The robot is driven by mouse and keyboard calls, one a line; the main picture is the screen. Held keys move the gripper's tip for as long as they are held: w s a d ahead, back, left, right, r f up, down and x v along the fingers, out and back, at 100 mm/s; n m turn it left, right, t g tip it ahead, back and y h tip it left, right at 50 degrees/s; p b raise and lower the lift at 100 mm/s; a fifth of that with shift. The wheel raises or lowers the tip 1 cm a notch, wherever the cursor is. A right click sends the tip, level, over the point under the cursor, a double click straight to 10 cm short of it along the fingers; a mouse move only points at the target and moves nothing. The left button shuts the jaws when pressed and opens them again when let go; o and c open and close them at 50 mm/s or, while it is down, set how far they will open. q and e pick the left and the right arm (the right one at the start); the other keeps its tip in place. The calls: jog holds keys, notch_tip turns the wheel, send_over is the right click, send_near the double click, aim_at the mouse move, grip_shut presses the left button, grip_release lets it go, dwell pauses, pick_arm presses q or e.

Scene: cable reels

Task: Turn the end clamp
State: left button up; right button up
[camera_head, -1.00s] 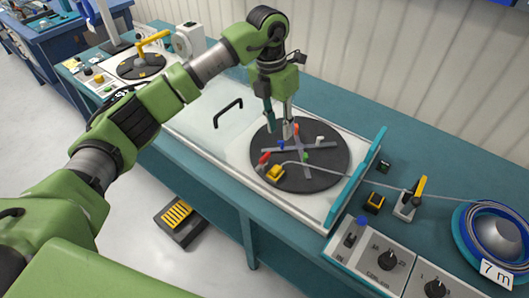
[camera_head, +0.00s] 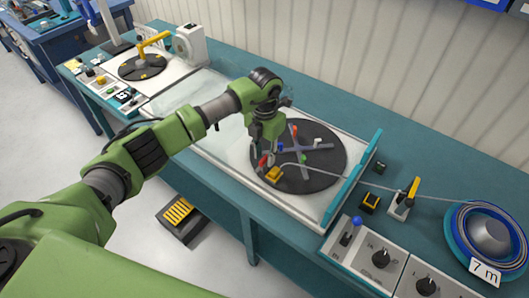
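A yellow clamp block (camera_head: 273,174) sits on the left front part of the dark round turntable (camera_head: 315,178), and a cable runs from it to the right. I take it for the end clamp. A small red piece (camera_head: 263,160) is just behind it. My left gripper (camera_head: 264,158) points down over this spot, with its fingers apart on either side of the red piece. Whether they touch it is too small to tell. The gripper partly hides the turntable's left edge. My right gripper is not in view.
A grey cross with coloured pegs (camera_head: 300,147) lies on the turntable. A teal upright bar (camera_head: 352,178) stands right of it. Further right are a yellow-handled lever (camera_head: 403,200), a blue cable coil (camera_head: 490,237) and a control panel (camera_head: 375,258).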

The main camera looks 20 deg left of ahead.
pick_arm(q)
jog(key=shift+f, duration=0.3)
grip_shut()
